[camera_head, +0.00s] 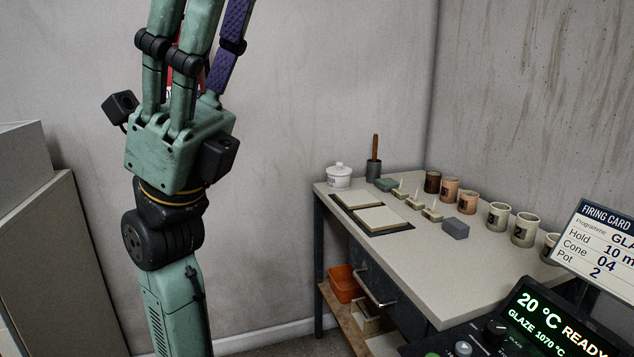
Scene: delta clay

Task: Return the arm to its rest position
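My arm rises at the left of the head view, well to the left of the worktable. My gripper (188,95) is at its upper end and points up. Its green links and a purple patterned link run out of the top edge. The fingertips are out of frame, so I cannot tell whether it is open or shut, or whether it holds anything. A bit of red and white shows between the links; I cannot tell what it is.
The worktable (480,262) at right holds a white lidded jar (339,177), pale slabs (383,219), a grey block (455,228) and several cups (523,230). A control panel (545,318) and firing card (600,240) stand front right. A grey cabinet (50,270) is at left.

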